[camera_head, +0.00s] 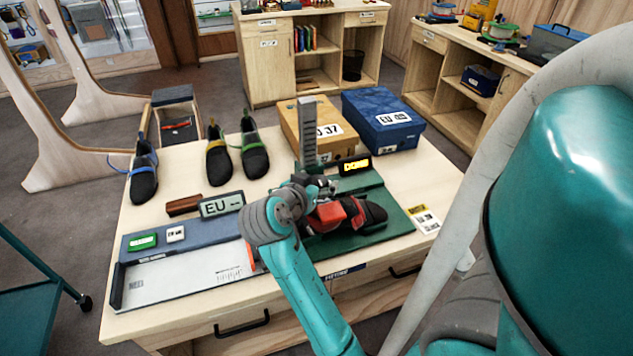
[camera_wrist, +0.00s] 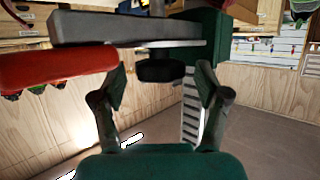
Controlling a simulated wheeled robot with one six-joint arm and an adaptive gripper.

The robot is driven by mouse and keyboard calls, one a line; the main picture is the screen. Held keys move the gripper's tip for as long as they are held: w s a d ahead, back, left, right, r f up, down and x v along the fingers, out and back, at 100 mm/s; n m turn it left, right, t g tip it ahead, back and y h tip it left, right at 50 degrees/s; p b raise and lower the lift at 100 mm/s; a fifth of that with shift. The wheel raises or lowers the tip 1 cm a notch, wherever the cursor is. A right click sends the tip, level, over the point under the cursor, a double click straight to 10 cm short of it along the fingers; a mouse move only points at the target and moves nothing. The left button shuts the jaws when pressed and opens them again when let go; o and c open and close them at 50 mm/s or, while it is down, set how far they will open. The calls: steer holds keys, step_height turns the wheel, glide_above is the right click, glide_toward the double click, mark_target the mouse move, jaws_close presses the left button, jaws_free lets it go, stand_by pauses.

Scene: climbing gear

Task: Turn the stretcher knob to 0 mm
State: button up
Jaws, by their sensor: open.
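The stretcher stands on a green base (camera_head: 385,212) on the table, with a black and red shoe (camera_head: 368,210) on it. A dark round knob (camera_wrist: 160,70), which looks like the stretcher knob, shows under a grey bar in the wrist view. My gripper (camera_wrist: 162,84) is open, with one finger on each side of the knob; I cannot tell whether either touches it. In the head view my gripper (camera_head: 322,188) is over the stretcher and hides the knob. A small yellow-lit display (camera_head: 355,165) stands behind; its reading is too small to tell.
A grey upright post (camera_head: 308,130) rises close behind my gripper. An orange box (camera_head: 290,122) and a blue box (camera_head: 385,130) stand at the back. A measuring board (camera_head: 185,280) lies at left. Several shoes stand at the back left. A red bar (camera_wrist: 50,68) is left of the fingers.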

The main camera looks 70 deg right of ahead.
steer(key=v, duration=1.2)
steer(key=shift+f, duration=0.1)
stand_by(0.4)
steer(key=a+f+n+t+y, duration=0.6)
steer(key=a+f+n+t, duration=0.6)
steer(key=f+n, duration=0.5)
steer(key=s+a+f+n+t+y, duration=0.2)
steer(key=s+a+f+y, duration=0.25)
steer(key=s+a, duration=0.45)
steer(key=s+a+r+t+y, duration=0.1)
steer(key=s+a+r+y, duration=0.2)
steer(key=s, duration=0.6)
step_height(320, 180, up, 2)
steer(key=shift+s+a+r+t, duration=0.15)
steer(key=shift+a+t, duration=0.25)
steer(key=shift+a, duration=0.1)
